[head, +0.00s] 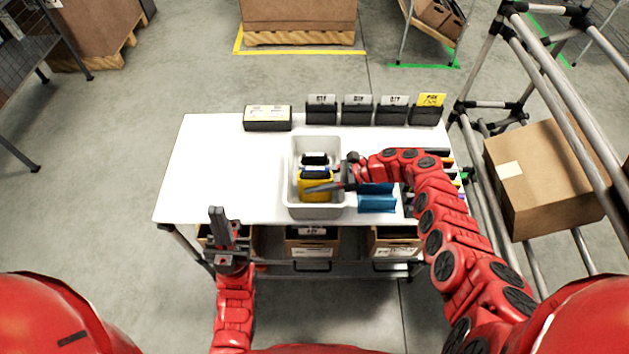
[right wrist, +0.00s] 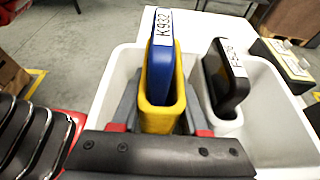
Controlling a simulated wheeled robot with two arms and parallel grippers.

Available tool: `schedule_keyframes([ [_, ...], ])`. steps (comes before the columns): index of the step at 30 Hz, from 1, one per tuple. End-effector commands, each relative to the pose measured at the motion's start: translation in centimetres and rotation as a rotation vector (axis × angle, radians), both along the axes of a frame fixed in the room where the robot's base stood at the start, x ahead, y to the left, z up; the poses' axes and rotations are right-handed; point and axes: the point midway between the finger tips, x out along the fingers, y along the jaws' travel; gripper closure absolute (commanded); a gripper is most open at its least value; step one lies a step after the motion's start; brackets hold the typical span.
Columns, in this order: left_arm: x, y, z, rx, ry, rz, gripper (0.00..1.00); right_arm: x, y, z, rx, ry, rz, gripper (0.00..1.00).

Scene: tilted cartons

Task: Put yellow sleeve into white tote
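The yellow sleeve (right wrist: 160,112) stands in the white tote (head: 291,196) with a blue carton (right wrist: 161,58) labelled K932 in it. In the head view the yellow sleeve (head: 318,195) is partly covered by my right gripper (head: 325,187). In the right wrist view the fingers of my right gripper (right wrist: 162,122) lie against both sides of the sleeve and look shut on it. How far the sleeve's base is above the tote floor is hidden. My left gripper (head: 224,228) is empty in front of the table's near left edge, fingers pointing away from me; its opening is unclear.
A black carton in a white sleeve (right wrist: 228,118) stands in the tote beside the yellow one. Blue bins (head: 377,204) lie right of the tote. Several dark labelled holders (head: 357,111) and a dark box (head: 267,119) line the back. The table's left side (head: 215,170) is clear.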

Motion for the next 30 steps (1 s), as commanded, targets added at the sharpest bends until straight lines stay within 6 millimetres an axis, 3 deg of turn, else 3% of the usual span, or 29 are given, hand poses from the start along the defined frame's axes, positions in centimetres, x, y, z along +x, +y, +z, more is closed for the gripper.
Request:
schedule_keyframes([
  [2,0.0,0.0,0.0,0.0,0.0,0.0,1.0,0.0,0.0,0.1,0.0,0.0,0.0,0.43],
  [11,0.0,0.0,0.2,0.0,0.0,0.0,1.0,0.0,0.0,0.2,0.0,0.0,0.0,0.43],
  [15,0.0,0.0,1.5,0.0,0.0,0.0,1.0,0.0,0.0,1.7,0.0,-0.001,-0.001,0.43],
  [30,0.0,0.0,0.4,0.0,0.0,0.0,1.0,0.1,-9.7,5.1,-0.002,-0.002,-0.001,0.43],
])
